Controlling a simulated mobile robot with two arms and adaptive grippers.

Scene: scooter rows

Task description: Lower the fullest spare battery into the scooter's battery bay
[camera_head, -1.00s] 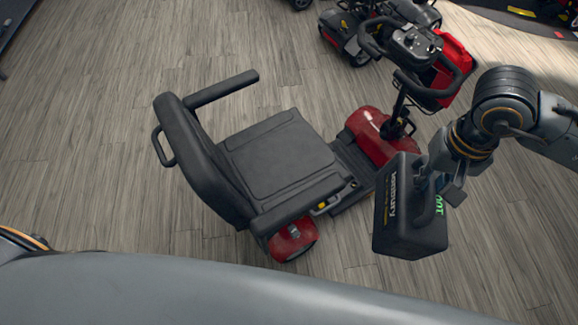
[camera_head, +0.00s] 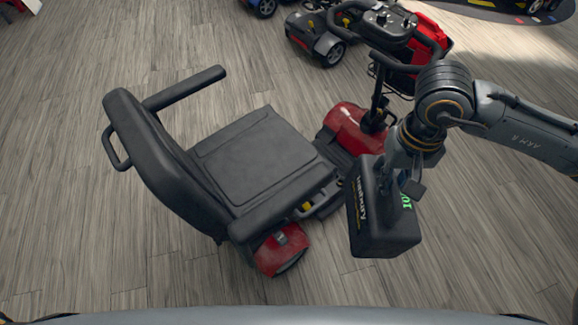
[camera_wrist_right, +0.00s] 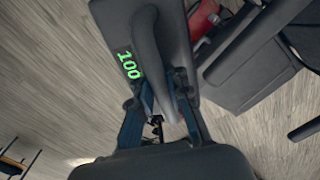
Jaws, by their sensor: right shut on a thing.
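The spare battery (camera_head: 372,226) is a black box with a handle and a green display. In the right wrist view the battery (camera_wrist_right: 107,22) shows its display reading 100. My right gripper (camera_head: 408,185) is shut on its handle and holds it in the air, to the right of the scooter. The scooter (camera_head: 262,160) has a black seat, red body parts and a tiller at its front. Its battery bay cannot be made out; the seat and armrest cover that area. My left gripper is not in view.
The near armrest (camera_head: 283,204) lies between the battery and the seat. Wood floor (camera_head: 60,230) is clear at left and lower right.

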